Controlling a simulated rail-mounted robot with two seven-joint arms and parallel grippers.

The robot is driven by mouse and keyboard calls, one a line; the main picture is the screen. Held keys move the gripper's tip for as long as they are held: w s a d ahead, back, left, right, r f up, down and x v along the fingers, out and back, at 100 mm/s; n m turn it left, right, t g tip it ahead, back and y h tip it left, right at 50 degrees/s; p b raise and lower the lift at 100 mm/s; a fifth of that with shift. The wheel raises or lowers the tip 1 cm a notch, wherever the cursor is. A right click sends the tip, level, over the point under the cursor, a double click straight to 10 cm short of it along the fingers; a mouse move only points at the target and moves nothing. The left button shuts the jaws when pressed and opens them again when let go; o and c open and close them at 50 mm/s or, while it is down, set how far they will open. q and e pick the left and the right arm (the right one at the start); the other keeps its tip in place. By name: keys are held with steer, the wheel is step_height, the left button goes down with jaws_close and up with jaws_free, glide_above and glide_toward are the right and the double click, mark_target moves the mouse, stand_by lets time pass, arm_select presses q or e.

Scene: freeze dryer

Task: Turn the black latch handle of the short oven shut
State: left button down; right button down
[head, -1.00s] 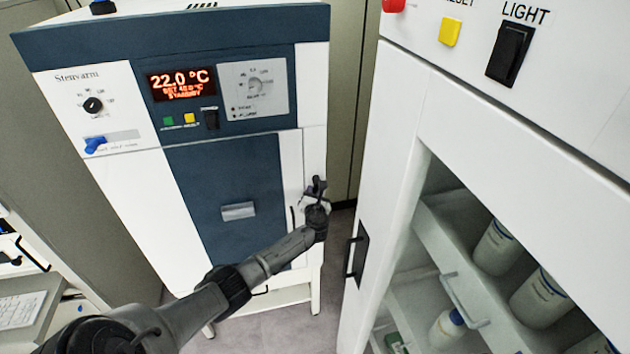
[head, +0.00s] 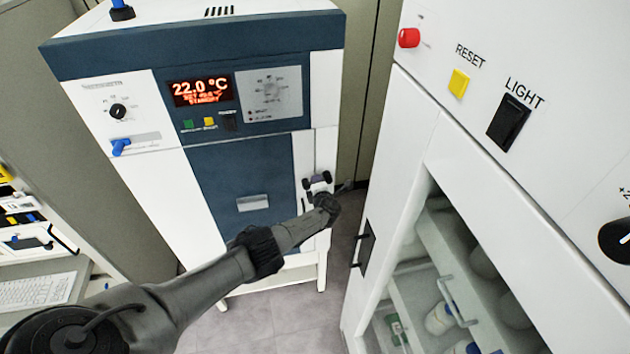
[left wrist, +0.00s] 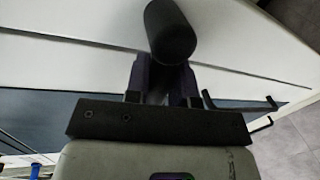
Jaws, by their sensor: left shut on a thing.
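The short oven (head: 140,185) is white with a dark blue door (head: 240,170), which looks flush with its front. My left gripper (head: 318,182) is at the door's right edge. In the left wrist view, its two dark fingers (left wrist: 163,80) are shut on the black latch handle (left wrist: 170,32), a thick round bar jutting out past the fingertips. In the head view the gripper and wrist mostly hide the latch, so its exact angle is hard to tell. My right gripper is not in view.
A white cabinet (head: 425,120) with a black handle (head: 363,248) and an opening showing bottles stands close to the right. A narrow floor gap (head: 345,240) lies between it and the oven. A keyboard (head: 40,290) lies on a bench at the lower left.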

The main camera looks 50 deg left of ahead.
arm_select(q)
steer(key=shift+r+m+p, duration=0.3)
steer(key=shift+r+m, duration=0.2)
steer(key=shift+m, duration=0.4)
steer(key=shift+g, duration=0.3)
steer(key=c, duration=1)
jaws_free()
